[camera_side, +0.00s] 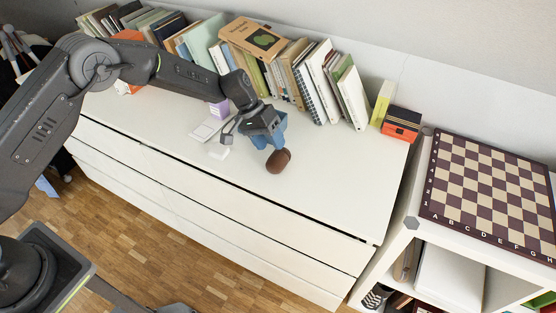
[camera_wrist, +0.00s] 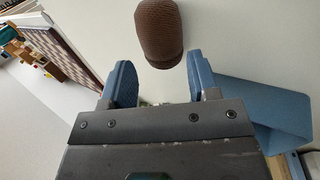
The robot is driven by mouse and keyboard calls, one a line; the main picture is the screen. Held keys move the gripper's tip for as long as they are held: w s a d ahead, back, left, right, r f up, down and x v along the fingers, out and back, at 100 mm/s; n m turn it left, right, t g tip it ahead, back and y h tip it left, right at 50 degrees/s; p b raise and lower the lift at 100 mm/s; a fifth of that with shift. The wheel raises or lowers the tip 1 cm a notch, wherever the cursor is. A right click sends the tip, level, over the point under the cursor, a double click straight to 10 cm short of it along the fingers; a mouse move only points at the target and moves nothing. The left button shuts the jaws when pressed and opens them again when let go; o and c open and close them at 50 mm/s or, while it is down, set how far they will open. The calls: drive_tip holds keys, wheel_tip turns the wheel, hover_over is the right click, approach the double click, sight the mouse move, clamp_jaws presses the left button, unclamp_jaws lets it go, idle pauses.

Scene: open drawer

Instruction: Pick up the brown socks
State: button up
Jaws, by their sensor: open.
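The brown socks (camera_side: 278,160), a rolled-up brown bundle, sit on top of the white dresser (camera_side: 330,185). In the wrist view the brown bundle (camera_wrist: 160,30) shows at the top centre, just beyond the fingertips, and its far end is cut off by the frame edge. My gripper (camera_side: 268,140) is above the dresser top, close beside the bundle in the side view. In the wrist view my gripper (camera_wrist: 158,76) has its two blue fingers spread apart with nothing between them. I cannot tell whether a finger touches the bundle.
A row of books (camera_side: 300,75) stands along the back of the dresser. A purple container (camera_side: 220,109) and white items (camera_side: 208,128) lie left of my gripper. A chessboard (camera_side: 490,190) lies on the shelf at right. The dresser top right of the socks is clear.

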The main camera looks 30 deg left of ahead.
sight(274, 154)
drive_tip(key=x, duration=0.4)
drive_tip(key=shift+s+d+f, duration=0.1)
drive_tip(key=shift+s+f, duration=0.2)
drive_tip(key=shift+s, duration=0.1)
drive_tip(key=shift+c, duration=0.3)
drive_tip(key=c, duration=0.5)
drive_tip(key=shift+r, duration=0.1)
